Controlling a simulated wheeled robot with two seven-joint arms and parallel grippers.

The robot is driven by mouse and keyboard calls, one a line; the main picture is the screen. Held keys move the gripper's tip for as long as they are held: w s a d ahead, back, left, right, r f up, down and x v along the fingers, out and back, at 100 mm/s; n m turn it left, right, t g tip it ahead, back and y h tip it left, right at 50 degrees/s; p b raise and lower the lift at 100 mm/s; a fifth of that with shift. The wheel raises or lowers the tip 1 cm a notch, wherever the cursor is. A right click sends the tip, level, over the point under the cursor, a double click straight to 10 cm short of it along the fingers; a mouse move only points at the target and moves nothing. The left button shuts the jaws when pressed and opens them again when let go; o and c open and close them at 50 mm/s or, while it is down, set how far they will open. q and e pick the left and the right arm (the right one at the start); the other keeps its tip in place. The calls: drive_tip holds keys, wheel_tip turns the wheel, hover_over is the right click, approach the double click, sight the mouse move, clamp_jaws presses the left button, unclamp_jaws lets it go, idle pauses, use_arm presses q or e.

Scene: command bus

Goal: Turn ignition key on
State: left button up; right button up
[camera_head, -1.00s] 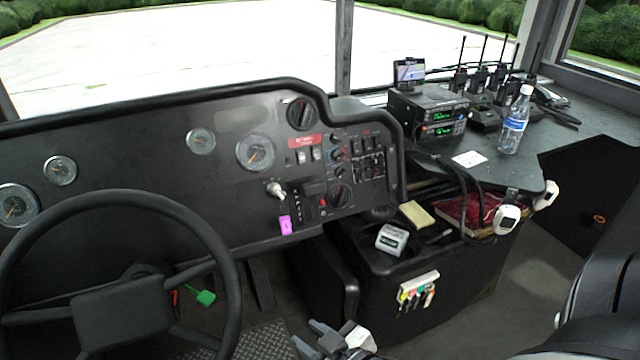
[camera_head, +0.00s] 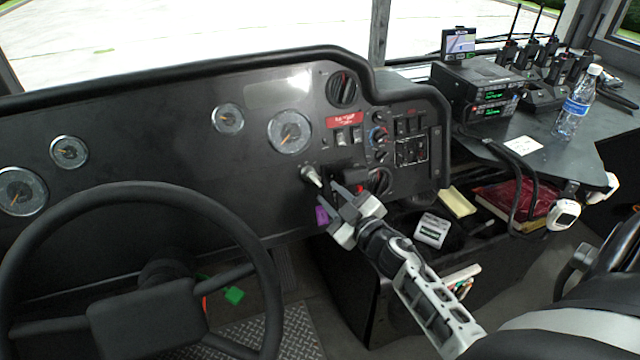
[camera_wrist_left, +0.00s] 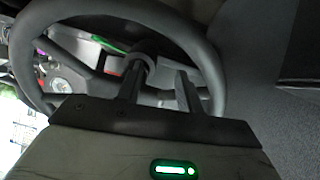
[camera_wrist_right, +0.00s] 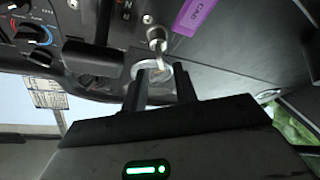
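I cannot make out the ignition key for certain. A purple tag (camera_head: 322,215) hangs at the lower dash beside a silver knobbed stem (camera_head: 312,176). In the right wrist view the tag (camera_wrist_right: 195,14) lies just past the silver stem (camera_wrist_right: 156,38), which stands out of a round base. My right gripper (camera_head: 339,210) is at the dash right by the tag and partly covers that spot.
The steering wheel (camera_head: 140,205) stands left of my right arm. Dash knobs and switches (camera_head: 380,140) lie just right of the stem. A console with a white device (camera_head: 432,230) is to the right, and a bottle (camera_head: 575,103) stands on the side counter.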

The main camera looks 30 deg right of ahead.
sight(320, 185)
drive_tip(key=w, duration=0.5)
clamp_jaws()
